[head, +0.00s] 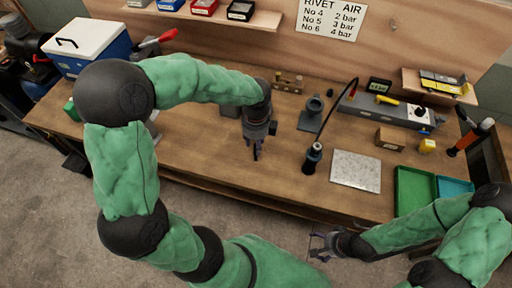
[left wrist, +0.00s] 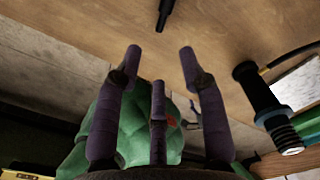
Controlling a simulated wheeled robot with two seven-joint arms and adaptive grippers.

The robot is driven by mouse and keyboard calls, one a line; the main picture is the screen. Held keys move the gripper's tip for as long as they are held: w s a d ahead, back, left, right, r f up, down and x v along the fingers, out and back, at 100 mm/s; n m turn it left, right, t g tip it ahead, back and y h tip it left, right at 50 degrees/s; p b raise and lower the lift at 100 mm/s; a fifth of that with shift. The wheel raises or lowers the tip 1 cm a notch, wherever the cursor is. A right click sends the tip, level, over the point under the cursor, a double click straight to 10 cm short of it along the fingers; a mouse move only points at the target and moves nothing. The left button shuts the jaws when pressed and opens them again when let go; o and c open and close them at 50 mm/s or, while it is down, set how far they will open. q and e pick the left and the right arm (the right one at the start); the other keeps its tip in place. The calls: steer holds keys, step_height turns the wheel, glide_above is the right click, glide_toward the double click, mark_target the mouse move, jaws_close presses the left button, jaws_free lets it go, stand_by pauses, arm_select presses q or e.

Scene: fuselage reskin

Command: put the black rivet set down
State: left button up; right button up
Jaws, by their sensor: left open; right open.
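The black rivet set (left wrist: 166,14) lies on the bare wooden bench, just beyond the fingertips in the left wrist view. In the head view a thin dark piece (head: 256,153) shows under my left gripper (head: 251,144), partly mixed with the fingers. My left gripper is open and points down at the bench; its purple fingers (left wrist: 160,52) are spread with nothing between them, and the rivet set appears apart from them. My right gripper (head: 318,246) is open and empty, off the front edge of the bench.
A black tool with a cable (head: 313,158) stands right of my left gripper, beside a speckled plate (head: 356,170). A grey stand (head: 311,114) and wooden block (head: 288,83) sit behind. Green tray (head: 414,190) and teal tray (head: 454,187) are at right. Bench left of the gripper is clear.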

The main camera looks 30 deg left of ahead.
arm_select(q)
step_height(320, 180, up, 6)
steer(key=shift+p, duration=0.5)
